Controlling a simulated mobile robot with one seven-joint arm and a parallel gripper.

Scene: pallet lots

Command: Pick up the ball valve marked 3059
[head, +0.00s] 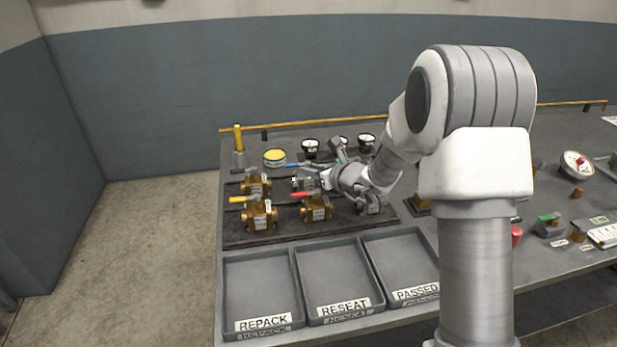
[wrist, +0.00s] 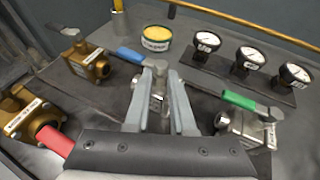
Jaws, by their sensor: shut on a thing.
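My gripper (wrist: 160,98) is shut on a silver valve (wrist: 158,82) with a blue lever, over the dark mat. The fingers stand on either side of its body. A small tag shows between them, but its number is too small to read. In the head view my gripper (head: 318,180) is at the back of the mat and the silver valve (head: 302,184) shows at its left. Whether the valve touches the mat cannot be told. Another silver valve (wrist: 245,125) with a green lever stands to the right in the wrist view.
Brass valves with red (head: 316,209) and yellow (head: 261,216) levers stand close in front, and another brass valve (head: 255,186) to the left. Gauges (wrist: 245,65) and a yellow-topped tin (wrist: 156,38) stand behind. The REPACK (head: 228,285), RESEAT and PASSED trays in front are empty.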

